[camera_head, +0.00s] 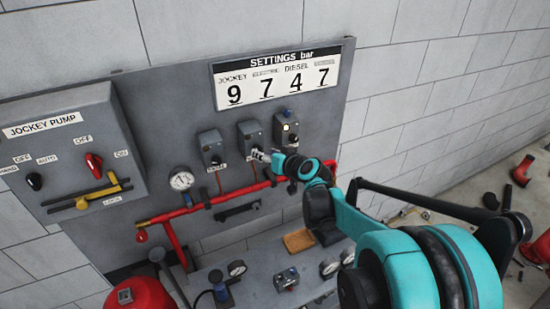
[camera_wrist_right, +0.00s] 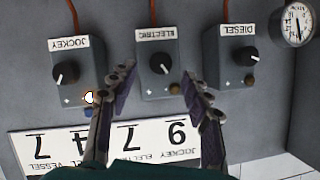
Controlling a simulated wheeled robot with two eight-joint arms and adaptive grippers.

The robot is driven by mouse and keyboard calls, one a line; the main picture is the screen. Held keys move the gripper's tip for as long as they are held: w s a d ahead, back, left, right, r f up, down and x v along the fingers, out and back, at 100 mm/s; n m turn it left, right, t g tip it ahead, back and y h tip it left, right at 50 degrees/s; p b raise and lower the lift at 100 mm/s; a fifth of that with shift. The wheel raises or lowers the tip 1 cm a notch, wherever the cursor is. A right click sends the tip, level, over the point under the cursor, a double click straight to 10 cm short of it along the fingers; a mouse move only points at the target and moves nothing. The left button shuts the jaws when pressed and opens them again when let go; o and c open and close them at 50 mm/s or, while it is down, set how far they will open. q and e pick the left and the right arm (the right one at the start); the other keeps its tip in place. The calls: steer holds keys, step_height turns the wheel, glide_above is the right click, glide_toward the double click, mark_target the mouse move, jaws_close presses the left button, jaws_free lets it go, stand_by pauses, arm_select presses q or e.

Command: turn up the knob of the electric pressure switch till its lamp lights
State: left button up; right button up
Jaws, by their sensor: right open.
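The electric pressure switch (camera_wrist_right: 153,72) is a grey box with a black knob (camera_wrist_right: 160,63) bearing a white pointer mark. It is the middle of three boxes and also shows in the head view (camera_head: 249,131). No glow shows on its visible part. My right gripper (camera_wrist_right: 157,75) is open, its two fingers on either side of this box in the upside-down wrist view, with nothing between them but the switch behind. Whether they touch it I cannot tell. In the head view the right gripper (camera_head: 263,155) covers the box's lower part. My left gripper is out of view.
The diesel switch (camera_wrist_right: 228,62) and jockey switch (camera_wrist_right: 73,70) flank it closely; a lamp (camera_wrist_right: 89,97) beside the jockey box glows. The settings sign (camera_head: 278,75) reads 9, 7, 4, 7. A red pipe (camera_head: 235,193) and gauge (camera_head: 181,181) lie below.

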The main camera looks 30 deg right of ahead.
steer(key=v, duration=0.7)
steer(key=shift+s, duration=0.2)
stand_by(0.4)
steer(key=w+f+m+t, duration=0.1)
steer(key=w+m, duration=0.1)
steer(key=w, duration=0.1)
steer(key=w+f+m+t, duration=0.2)
steer(key=w+m, duration=0.1)
steer(key=w, duration=0.1)
steer(key=w+f+m+t+b, duration=0.1)
steer(key=w+m, duration=0.1)
steer(key=w, duration=0.2)
steer(key=shift+w+a+f+h, duration=0.2)
steer(key=shift+a+f+h, duration=0.15)
steer(key=shift+f+h, duration=0.05)
